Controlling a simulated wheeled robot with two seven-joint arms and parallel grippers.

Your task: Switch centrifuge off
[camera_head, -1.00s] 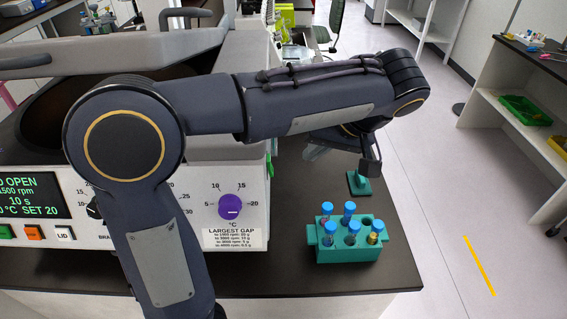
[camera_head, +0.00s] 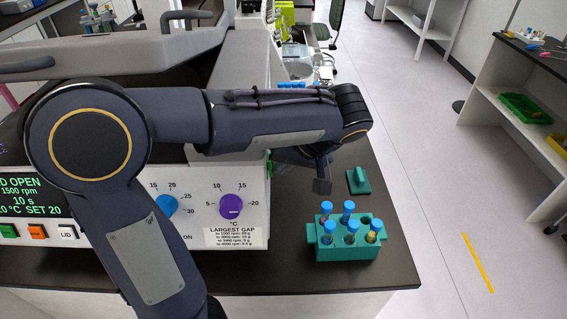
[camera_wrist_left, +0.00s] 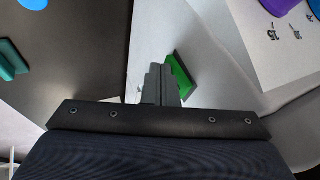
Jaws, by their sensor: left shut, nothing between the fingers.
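The centrifuge (camera_head: 240,170) stands at the left with its front panel towards me. Its display (camera_head: 28,193) reads OPEN, 1500 rpm, 10 s and is lit. A green switch (camera_wrist_left: 180,76) sits on its right side wall; a sliver of it (camera_head: 269,163) shows in the head view. My left gripper (camera_head: 280,158) is beside that side wall, pointing at it. In the left wrist view its fingers (camera_wrist_left: 162,72) are together and empty, and overlap the switch's left edge. I cannot tell whether they touch it. My right gripper is not in view.
A teal rack (camera_head: 348,249) with several blue-capped tubes stands on the dark bench (camera_head: 300,278) right of the centrifuge. A small teal block (camera_head: 359,181) lies behind it. Purple (camera_head: 232,206) and blue (camera_head: 166,205) knobs are on the panel. My left arm covers part of the panel.

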